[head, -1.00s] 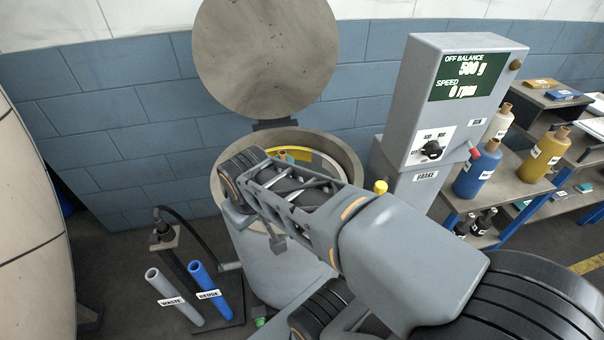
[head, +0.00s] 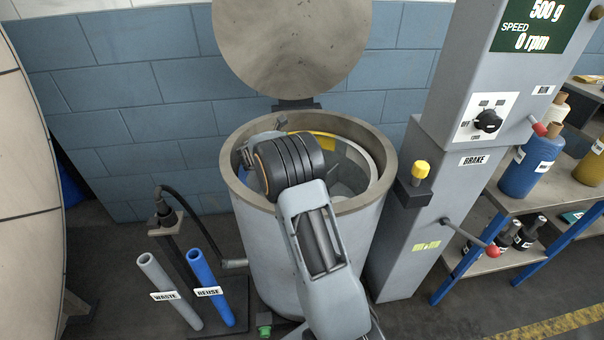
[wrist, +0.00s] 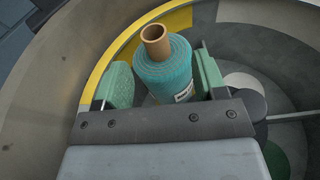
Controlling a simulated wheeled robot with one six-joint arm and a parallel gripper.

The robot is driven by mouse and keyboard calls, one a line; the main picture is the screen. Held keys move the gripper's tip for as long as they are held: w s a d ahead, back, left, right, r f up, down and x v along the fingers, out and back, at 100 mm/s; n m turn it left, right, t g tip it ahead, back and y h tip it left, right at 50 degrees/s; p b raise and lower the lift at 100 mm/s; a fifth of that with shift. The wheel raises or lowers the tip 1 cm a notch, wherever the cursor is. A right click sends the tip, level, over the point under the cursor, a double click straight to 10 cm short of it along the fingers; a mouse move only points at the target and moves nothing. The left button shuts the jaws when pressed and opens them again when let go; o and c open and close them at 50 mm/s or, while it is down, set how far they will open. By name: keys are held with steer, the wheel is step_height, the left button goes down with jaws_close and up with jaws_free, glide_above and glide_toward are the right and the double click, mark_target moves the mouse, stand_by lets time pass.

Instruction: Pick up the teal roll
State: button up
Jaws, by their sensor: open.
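The teal roll (wrist: 163,70) stands inside the drum in the wrist view, with a brown cardboard core sticking out of its top and a pale label low on its side. My gripper (wrist: 160,85) is open, with one green finger pad on each side of the roll. The right pad is close to the roll; whether it touches I cannot tell. The lower part of the roll is hidden behind the gripper body. In the head view my wrist reaches into the open drum (head: 381,205) and hides the roll and the fingers.
The drum's round lid (head: 290,45) stands open behind it. The drum's inner wall has a yellow section (wrist: 115,60). A grey control post (head: 405,240) with a yellow button (head: 420,169) stands close at right. Grey and blue pipes (head: 205,280) stand at left.

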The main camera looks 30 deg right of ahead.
steer(key=shift+n, duration=0.3)
steer(key=shift+w+f+b+x, duration=0.1)
steer(key=shift+w+b+x, duration=0.1)
steer(key=shift+x, duration=1.8)
steer(key=shift+w+f+b+x, duration=0.15)
steer(key=shift+w+b+x, duration=0.05)
steer(key=shift+x, duration=1.85)
steer(key=shift+a, duration=0.2)
jaws_close()
